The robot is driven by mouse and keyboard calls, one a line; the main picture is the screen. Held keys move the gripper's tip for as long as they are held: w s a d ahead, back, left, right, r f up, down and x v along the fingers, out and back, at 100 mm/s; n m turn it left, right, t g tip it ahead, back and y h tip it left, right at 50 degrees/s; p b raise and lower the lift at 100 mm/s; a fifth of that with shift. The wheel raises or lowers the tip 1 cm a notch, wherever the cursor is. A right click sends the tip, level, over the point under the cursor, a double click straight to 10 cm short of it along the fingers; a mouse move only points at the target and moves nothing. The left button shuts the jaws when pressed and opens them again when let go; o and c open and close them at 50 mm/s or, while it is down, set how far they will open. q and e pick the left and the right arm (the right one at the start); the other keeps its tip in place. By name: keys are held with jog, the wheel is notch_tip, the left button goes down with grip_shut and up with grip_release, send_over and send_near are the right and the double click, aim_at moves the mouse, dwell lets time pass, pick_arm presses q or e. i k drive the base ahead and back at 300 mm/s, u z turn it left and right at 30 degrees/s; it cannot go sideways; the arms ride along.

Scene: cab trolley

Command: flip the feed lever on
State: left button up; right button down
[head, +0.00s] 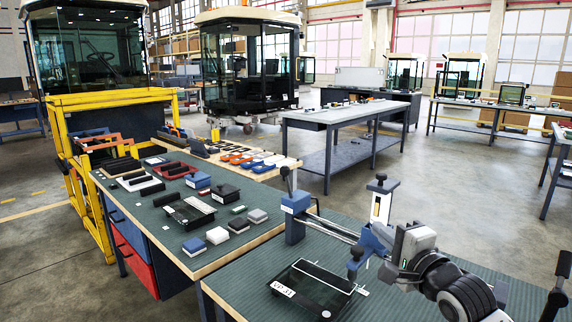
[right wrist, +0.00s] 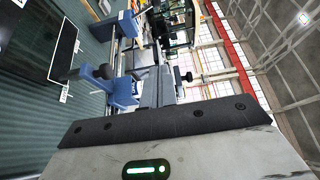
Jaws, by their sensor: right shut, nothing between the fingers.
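A blue clamp-like fixture stands on the green-topped bench, with a left blue block (head: 296,203) and a right blue block (head: 373,240) joined by metal rails. Black-knobbed levers (head: 285,172) show on it, and a black knob (head: 354,253) sits low on the right block. I cannot tell which one is the feed lever. In the right wrist view the blue block (right wrist: 122,92) and a black knob (right wrist: 106,71) lie left of the fingers. My right gripper (head: 388,266) is shut and empty, close beside the right block; contact is unclear. My left gripper is out of view.
A second bench (head: 150,222) at left holds several small blocks and trays. A black-knobbed post (head: 560,268) stands at the right edge.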

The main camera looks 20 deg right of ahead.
aim_at(285, 170)
jog(key=u, duration=0.1)
jog(key=i, duration=0.95)
jog(key=z, duration=0.1)
